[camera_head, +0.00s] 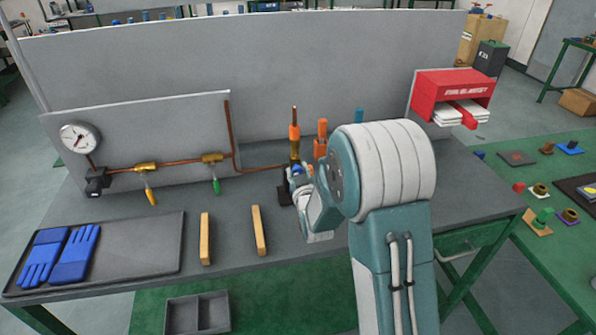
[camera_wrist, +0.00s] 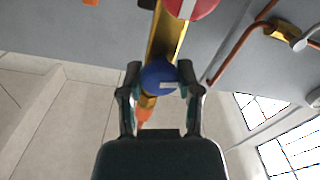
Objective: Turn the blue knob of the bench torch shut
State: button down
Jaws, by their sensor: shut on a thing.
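The bench torch (camera_head: 294,148) stands upright near the middle of the bench, with a copper tip, an orange collar and a brass body. Its blue knob shows in the wrist view (camera_wrist: 159,78) as a round disc with a pale mark on its face. In the head view the knob (camera_head: 297,170) is small and partly covered by my gripper. My gripper (camera_wrist: 160,88) is at the torch, with one finger on each side of the blue knob, shut on it. The fingertips are hard to make out in the head view because my arm covers them.
An orange-topped item (camera_head: 321,138) stands right behind my arm. A copper pipe (camera_head: 190,161) with yellow and green valve levers and a gauge (camera_head: 80,137) runs along the left panel. Wooden bars (camera_head: 258,231) and a tray (camera_head: 140,245) with blue gloves (camera_head: 75,253) lie left.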

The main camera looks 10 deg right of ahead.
jog(key=shift+m, duration=0.3)
jog(key=m, duration=1)
jog(key=shift+d+m, duration=0.1)
jog(key=shift+m, duration=0.2)
jog(key=m, duration=0.5)
jog(key=shift+f, duration=0.15)
jog(key=m, duration=0.5)
jog(key=shift+f, duration=0.1)
jog(key=shift+f, duration=0.1)
